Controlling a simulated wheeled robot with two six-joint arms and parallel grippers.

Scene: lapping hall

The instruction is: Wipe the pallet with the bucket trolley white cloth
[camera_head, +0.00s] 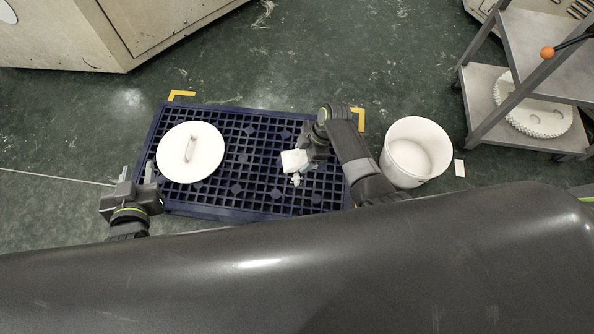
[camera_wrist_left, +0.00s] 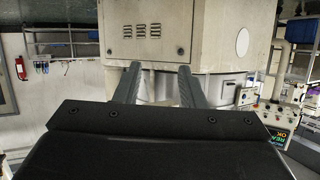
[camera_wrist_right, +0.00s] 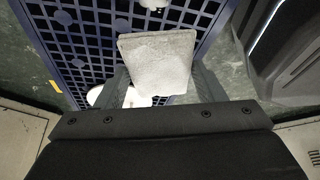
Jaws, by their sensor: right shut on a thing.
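The dark blue grid pallet (camera_head: 250,205) lies flat on the green floor. A white cloth (camera_head: 293,161) is in my right gripper (camera_head: 304,156), which is over the right half of the pallet. In the right wrist view the cloth (camera_wrist_right: 157,62) shows as a pale square between the fingers, with the pallet grid (camera_wrist_right: 95,40) behind it. Whether the cloth touches the pallet is hard to tell. My left gripper (camera_head: 137,175) is at the pallet's left edge; its fingers (camera_wrist_left: 155,85) stand apart and hold nothing.
A round white lid (camera_head: 205,160) with a handle lies on the pallet's left half. A white open bucket (camera_head: 408,160) stands right of the pallet. A grey shelf trolley (camera_head: 490,100) holds a white toothed disc (camera_head: 540,115). A beige machine (camera_head: 85,35) stands behind at left.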

